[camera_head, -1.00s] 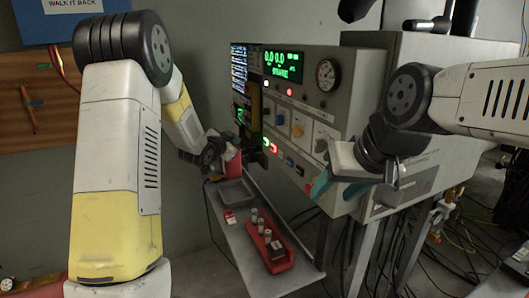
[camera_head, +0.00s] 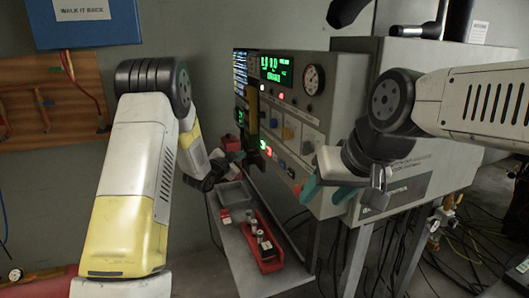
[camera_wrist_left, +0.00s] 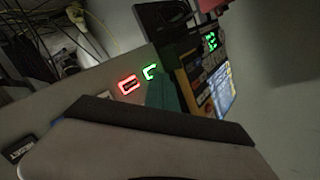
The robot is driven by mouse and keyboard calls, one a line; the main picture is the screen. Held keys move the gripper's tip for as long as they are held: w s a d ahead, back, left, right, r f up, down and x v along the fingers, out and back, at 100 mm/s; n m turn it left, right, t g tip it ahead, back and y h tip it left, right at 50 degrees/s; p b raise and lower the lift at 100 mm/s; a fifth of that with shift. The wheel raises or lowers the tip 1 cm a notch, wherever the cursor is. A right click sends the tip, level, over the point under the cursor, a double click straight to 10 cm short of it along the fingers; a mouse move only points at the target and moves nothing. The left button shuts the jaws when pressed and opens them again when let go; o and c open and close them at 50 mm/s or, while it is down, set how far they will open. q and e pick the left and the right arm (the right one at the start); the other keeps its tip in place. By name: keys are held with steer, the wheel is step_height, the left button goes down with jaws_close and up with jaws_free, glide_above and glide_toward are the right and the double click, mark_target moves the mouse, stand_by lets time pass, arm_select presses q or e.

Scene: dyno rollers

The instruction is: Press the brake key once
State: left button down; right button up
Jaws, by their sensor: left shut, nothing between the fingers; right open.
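The control panel (camera_head: 300,125) has a column of small keys. A green-lit key (camera_head: 263,145) and a red-lit key (camera_head: 268,152) sit near its lower left edge, with darker keys below them to the right. I cannot read which is the brake key. In the left wrist view the red-lit key (camera_wrist_left: 128,84) and green-lit key (camera_wrist_left: 150,73) show just beyond the teal fingertip of my left gripper (camera_wrist_left: 166,94). Contact cannot be told. In the head view my left gripper (camera_head: 236,157) is shut beside the panel's left edge. My right gripper (camera_head: 326,190) is open, in front of the panel's lower right.
A round gauge (camera_head: 314,79) and green display (camera_head: 277,71) are higher on the panel. Cables lie on the floor at right.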

arm_select(q)
steer(key=w+d, duration=0.2)
steer(key=d, duration=0.4)
steer(key=shift+w+d, duration=0.15)
steer(key=shift+d, duration=0.2)
steer(key=shift+d, duration=0.15)
stand_by(1.6)
steer(key=shift+w+d, duration=0.1)
steer(key=shift+d, duration=0.15)
steer(key=shift+w+d, duration=0.1)
steer(key=shift+d, duration=0.3)
stand_by(0.6)
steer(key=shift+a, duration=0.15)
steer(key=shift+s+a, duration=0.25)
steer(key=shift+a, duration=0.35)
steer(key=shift+a, duration=0.15)
steer(key=shift+s+a, duration=0.25)
steer(key=shift+a, duration=0.5)
steer(key=shift+s+a, duration=0.3)
steer(key=shift+a, duration=0.45)
steer(key=shift+s+a, duration=0.25)
steer(key=shift+a, duration=0.5)
steer(key=shift+r, duration=0.1)
